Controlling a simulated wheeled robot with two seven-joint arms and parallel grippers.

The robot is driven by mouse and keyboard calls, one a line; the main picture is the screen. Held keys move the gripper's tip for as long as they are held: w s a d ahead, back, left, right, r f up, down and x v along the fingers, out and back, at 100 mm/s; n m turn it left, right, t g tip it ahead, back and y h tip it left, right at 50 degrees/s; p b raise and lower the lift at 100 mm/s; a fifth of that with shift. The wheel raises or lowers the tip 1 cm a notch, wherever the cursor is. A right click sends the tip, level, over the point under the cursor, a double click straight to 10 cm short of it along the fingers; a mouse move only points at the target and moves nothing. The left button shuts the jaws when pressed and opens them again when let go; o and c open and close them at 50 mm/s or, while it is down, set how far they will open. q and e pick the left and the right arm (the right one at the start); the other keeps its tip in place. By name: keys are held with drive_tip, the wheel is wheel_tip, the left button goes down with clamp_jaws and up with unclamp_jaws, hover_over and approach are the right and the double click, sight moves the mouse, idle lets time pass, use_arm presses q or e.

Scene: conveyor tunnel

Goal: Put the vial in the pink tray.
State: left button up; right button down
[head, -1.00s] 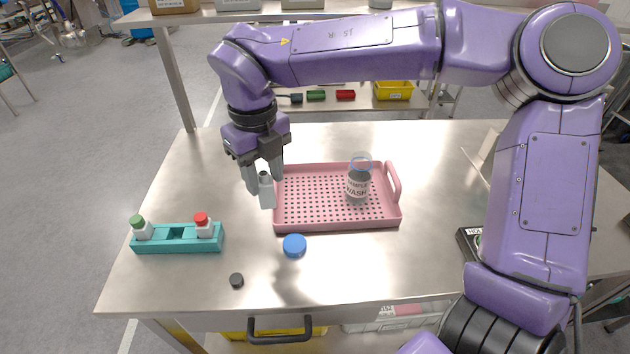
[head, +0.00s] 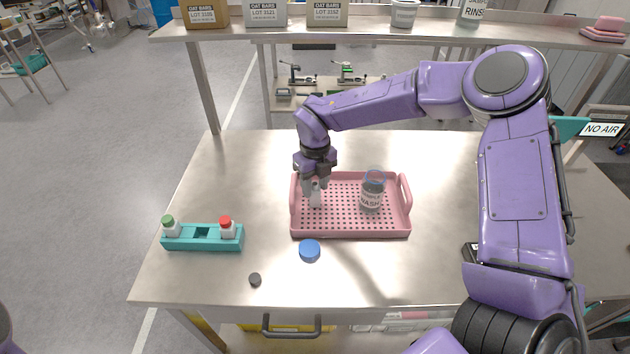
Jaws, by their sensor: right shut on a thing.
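The small whitish vial (head: 315,196) is upright between the fingers of my right gripper (head: 316,185), which is shut on it. The gripper comes down from above, and the vial shows inside the left part of the pink tray (head: 350,234). I cannot tell whether its base touches the perforated tray floor. A clear jar labelled WASH (head: 371,197) stands in the right part of the tray. My left gripper is not in view.
A teal rack (head: 203,244) holds a green-capped vial (head: 169,225) and a red-capped vial (head: 227,228). A blue lid (head: 309,250) and a black cap (head: 255,280) lie in front on the steel table. A shelf (head: 380,36) with boxes crosses the back.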

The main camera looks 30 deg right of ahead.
drive_tip(key=shift+w+f, duration=0.1)
drive_tip(key=shift+f, duration=0.2)
drive_tip(key=c, duration=0.6)
unclamp_jaws()
drive_tip(key=shift+r, duration=0.4)
wheel_tip(320, 180, up, 12)
drive_tip(key=b, duration=0.2)
drive_tip(key=shift+f, duration=0.2)
